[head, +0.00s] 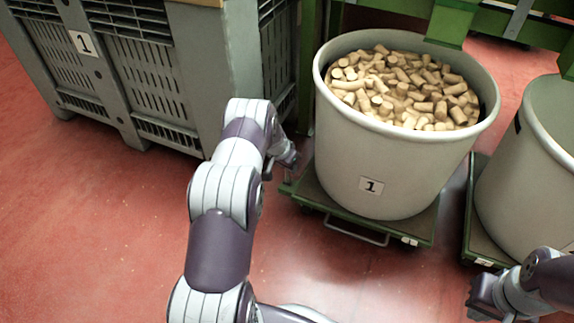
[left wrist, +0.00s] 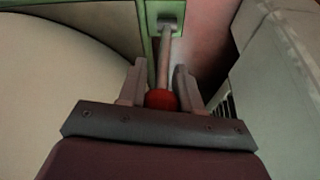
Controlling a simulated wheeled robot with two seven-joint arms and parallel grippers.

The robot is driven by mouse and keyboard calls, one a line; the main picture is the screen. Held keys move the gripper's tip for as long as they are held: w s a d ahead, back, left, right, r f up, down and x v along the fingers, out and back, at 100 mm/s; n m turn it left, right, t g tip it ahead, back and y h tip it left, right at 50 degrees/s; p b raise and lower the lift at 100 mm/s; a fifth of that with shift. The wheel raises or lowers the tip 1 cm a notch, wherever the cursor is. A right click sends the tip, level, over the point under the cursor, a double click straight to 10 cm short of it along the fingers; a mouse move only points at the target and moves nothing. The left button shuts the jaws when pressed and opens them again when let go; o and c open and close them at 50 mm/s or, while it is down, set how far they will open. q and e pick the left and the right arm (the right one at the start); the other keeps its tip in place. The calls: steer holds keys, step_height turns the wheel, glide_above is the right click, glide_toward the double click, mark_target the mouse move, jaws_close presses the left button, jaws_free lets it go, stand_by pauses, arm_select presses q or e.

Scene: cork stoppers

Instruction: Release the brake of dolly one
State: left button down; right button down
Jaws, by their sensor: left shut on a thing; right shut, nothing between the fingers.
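Dolly one is a low green platform (head: 417,233) with a round grey tub (head: 340,168) on it, marked 1 and full of corks. In the left wrist view a grey brake lever (left wrist: 168,55) with a red knob (left wrist: 163,99) sticks out from a green bracket (left wrist: 165,18) on the dolly's side. My left gripper (left wrist: 158,72) is shut around the lever at the red knob. In the head view my left gripper (head: 287,158) is at the dolly's left side, and the lever is hidden there. My right gripper (head: 476,300) is shut and empty at the lower right, over the floor.
A large grey slatted crate (head: 215,50) marked 1 stands close left of the dolly, leaving a narrow gap. A second tub (head: 520,190) on another green dolly (head: 470,235) stands close on the right. A handle bar (head: 355,233) fronts dolly one. The red floor in front is clear.

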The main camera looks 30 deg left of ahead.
arm_select(q)
steer(key=shift+s+f, duration=0.25)
steer(key=shift+f, duration=0.1)
stand_by(0.6)
steer(key=c, duration=0.9)
jaws_free()
steer(key=shift+c, duration=0.2)
steer(key=shift+o, duration=0.5)
steer(key=shift+a+f, duration=0.1)
steer(key=shift+f, duration=0.05)
steer(key=shift+w+r, duration=0.1)
steer(key=shift+r, duration=0.25)
steer(key=p+v, duration=0.6)
steer(key=v, duration=0.6)
steer(key=shift+o, duration=0.2)
steer(key=shift+r, duration=0.15)
